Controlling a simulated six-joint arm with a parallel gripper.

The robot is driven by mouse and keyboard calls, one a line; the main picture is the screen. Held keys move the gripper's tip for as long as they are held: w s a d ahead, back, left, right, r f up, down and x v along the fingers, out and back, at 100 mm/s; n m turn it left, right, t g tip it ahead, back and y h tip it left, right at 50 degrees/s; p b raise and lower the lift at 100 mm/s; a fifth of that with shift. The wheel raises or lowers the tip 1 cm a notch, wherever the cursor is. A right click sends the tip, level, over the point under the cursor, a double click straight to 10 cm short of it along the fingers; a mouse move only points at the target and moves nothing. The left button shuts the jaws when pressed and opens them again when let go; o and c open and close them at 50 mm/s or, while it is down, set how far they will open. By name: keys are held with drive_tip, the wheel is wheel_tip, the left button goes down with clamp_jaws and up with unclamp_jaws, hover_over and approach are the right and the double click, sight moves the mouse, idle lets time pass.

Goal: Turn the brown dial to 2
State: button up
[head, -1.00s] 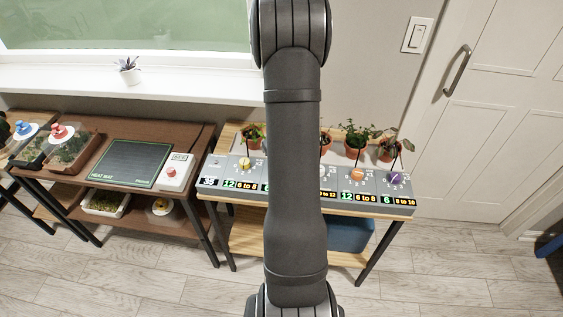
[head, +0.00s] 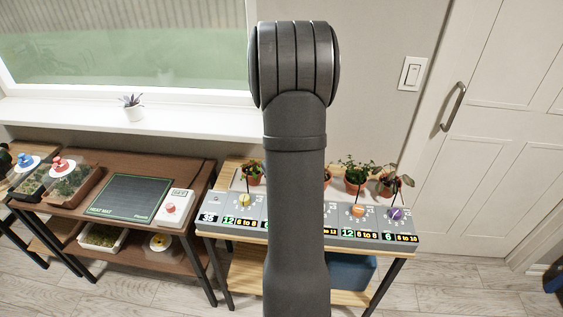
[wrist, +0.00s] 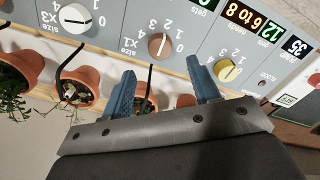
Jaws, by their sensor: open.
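The brown dial (wrist: 158,44) sits on the grey control panel (wrist: 188,22) in the wrist view, which shows the panel roughly upside down. Numbers are printed around it; I cannot tell surely which one it points to. My gripper (wrist: 163,82) is open and empty, its two blue fingers apart. The dial shows just beyond the fingertips, roughly between them, with no visible contact. In the head view my arm hides the brown dial and the gripper is out of sight.
A yellow dial (wrist: 226,70) and a white dial (wrist: 75,17) flank the brown one. Orange (head: 357,210) and purple (head: 396,214) dials are further right. Potted plants (head: 356,177) with thin stakes stand behind the panel. A heat mat (head: 130,196) lies on the left table.

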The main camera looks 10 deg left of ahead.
wheel_tip(320, 180, up, 11)
drive_tip(key=shift+f, duration=0.15)
idle(0.5)
wheel_tip(320, 180, down, 17)
drive_tip(key=shift+f, duration=0.15)
idle(0.5)
drive_tip(key=shift+f, duration=0.1)
drive_tip(key=n, duration=0.7)
drive_tip(key=shift+n, duration=0.4)
drive_tip(key=n, duration=0.4)
drive_tip(key=shift+n, duration=1.8)
idle(0.5)
